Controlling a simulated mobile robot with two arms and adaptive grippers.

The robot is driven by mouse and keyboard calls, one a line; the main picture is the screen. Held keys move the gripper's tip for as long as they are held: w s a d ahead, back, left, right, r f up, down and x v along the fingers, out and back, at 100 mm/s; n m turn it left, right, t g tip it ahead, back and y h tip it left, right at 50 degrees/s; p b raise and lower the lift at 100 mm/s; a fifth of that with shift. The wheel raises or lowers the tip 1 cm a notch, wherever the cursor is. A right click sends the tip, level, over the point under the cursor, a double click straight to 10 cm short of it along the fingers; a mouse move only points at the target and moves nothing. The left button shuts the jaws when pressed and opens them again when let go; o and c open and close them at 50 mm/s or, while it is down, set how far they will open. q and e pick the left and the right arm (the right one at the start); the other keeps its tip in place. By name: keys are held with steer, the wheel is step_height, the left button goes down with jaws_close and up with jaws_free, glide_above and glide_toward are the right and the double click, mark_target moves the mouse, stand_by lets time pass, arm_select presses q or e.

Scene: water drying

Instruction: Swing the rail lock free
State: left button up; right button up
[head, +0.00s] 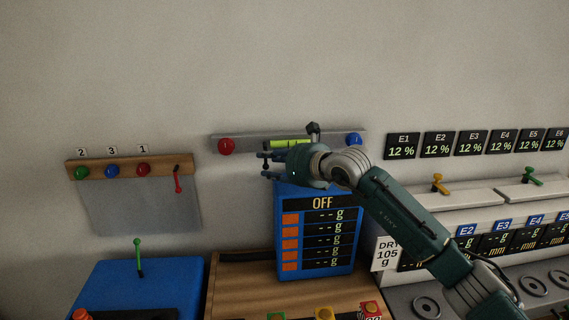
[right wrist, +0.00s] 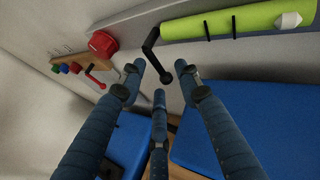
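A black cranked lever (right wrist: 152,48), which looks like the rail lock, sits on the grey rail (head: 250,136) between a red knob (head: 226,146) and a yellow-green tube (right wrist: 230,22). My right gripper (right wrist: 160,78) is open, its fingers spread. In the right wrist view the lever's rounded lower end appears between the fingertips; I cannot tell whether they touch it. In the head view my right gripper (head: 266,164) is in front of the rail just below the tube, and I cannot make out the lever there. My left gripper is not in view.
A blue knob (head: 353,139) is at the rail's right end. A blue display box (head: 345,225) reading OFF stands below. To the left is a wooden strip (head: 100,166) with coloured knobs and a red lever (head: 178,180). Shelves with labelled displays (head: 508,239) are at right.

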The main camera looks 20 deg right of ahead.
steer(key=v, duration=1)
steer(key=shift+s+d+r, duration=0.2)
steer(key=shift+s+r, duration=0.05)
steer(key=shift+s, duration=0.05)
